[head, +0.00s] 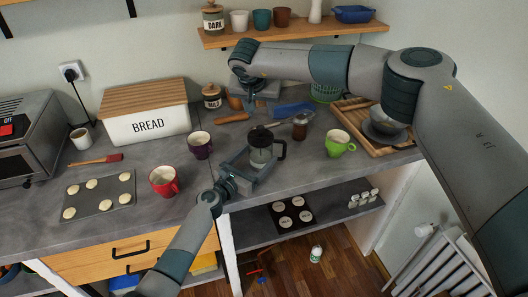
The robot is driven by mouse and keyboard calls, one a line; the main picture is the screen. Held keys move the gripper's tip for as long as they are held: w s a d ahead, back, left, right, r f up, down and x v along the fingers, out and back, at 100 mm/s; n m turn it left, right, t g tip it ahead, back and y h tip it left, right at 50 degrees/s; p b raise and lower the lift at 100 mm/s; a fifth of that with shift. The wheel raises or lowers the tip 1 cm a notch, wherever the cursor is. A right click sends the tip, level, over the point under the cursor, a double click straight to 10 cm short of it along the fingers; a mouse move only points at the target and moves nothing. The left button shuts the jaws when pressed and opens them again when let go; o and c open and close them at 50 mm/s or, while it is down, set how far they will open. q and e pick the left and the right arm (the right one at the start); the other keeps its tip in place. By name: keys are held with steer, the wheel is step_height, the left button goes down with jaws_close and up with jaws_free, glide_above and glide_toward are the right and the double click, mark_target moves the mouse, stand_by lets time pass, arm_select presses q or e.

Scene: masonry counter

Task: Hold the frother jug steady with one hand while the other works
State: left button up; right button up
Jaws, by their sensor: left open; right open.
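The frother jug (261,154) looks like a clear glass jug with a black lid and a black handle on its right. It stands upright at a grey tray-like piece (262,179) near the counter's front edge. My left gripper (232,181) is open, low and just left of the jug, close to the grey piece; I cannot tell whether it touches it. My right gripper (250,104) is open, pointing down behind the jug, near the back of the counter. Its fingertips are small and hard to make out.
A wooden tray with a bowl (384,130), a bread box (146,117) and a baking sheet (99,198) take up the sides.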

arm_select(q)
steer(key=v, duration=0.9)
steer(key=shift+s+a, duration=0.2)
steer(key=shift+s, duration=0.2)
steer(key=shift+s+f, duration=0.1)
arm_select(e)
steer(key=shift+s, duration=0.1)
